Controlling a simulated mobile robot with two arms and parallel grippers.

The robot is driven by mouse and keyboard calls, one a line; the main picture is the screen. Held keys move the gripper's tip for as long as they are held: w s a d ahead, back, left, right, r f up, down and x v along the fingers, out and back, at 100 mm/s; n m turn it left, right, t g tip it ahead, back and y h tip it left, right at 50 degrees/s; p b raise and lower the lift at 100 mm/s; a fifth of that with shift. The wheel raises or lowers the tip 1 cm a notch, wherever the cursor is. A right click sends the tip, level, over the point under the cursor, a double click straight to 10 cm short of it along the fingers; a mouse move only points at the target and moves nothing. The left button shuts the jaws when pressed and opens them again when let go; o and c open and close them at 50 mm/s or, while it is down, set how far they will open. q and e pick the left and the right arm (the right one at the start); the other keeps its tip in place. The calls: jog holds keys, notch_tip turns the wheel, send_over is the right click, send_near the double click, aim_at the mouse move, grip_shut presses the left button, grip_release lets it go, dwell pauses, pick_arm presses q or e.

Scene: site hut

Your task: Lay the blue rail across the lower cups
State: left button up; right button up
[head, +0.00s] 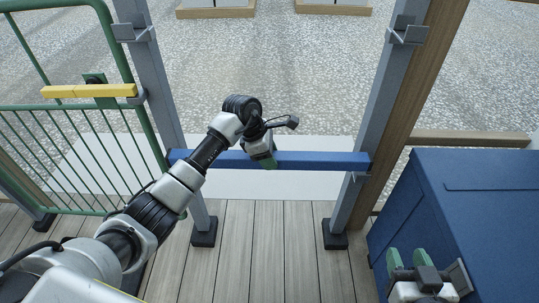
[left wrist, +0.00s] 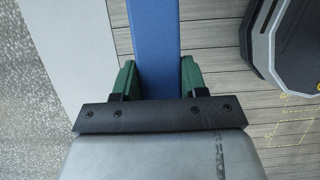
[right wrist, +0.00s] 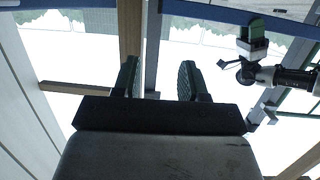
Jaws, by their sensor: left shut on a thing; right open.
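The blue rail (head: 315,160) lies roughly level across the two grey posts, its ends reaching just past them. My left gripper (head: 266,160) is shut on the rail near its middle; the left wrist view shows the rail (left wrist: 153,35) between the green fingers (left wrist: 153,78). A lower cup (head: 357,175) shows just under the rail at the right post (head: 378,110). I cannot tell whether the rail touches it. The lower cup at the left post (head: 158,75) is hidden behind the rail and my arm. My right gripper (head: 407,260) is open and empty, low at the right.
Upper cups sit on the left post (head: 134,33) and right post (head: 408,36). A green gate (head: 115,60) with a yellow bar (head: 88,91) stands at the left. A large blue box (head: 465,205) stands at the right, by my right gripper. The plank floor between the posts is clear.

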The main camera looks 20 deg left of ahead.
pick_arm(q)
jog(key=shift+f+b, duration=0.55)
jog(key=shift+f, duration=0.25)
jog(key=shift+f+b, duration=0.4)
jog(key=shift+f, duration=0.15)
pick_arm(e)
notch_tip(320, 180, up, 6)
jog(key=w+a+t+y, duration=0.1)
jog(key=t+y, duration=0.1)
jog(key=t, duration=0.3)
jog(key=shift+a, duration=0.2)
pick_arm(q)
jog(key=o, duration=1.3)
jog(key=shift+f, duration=0.1)
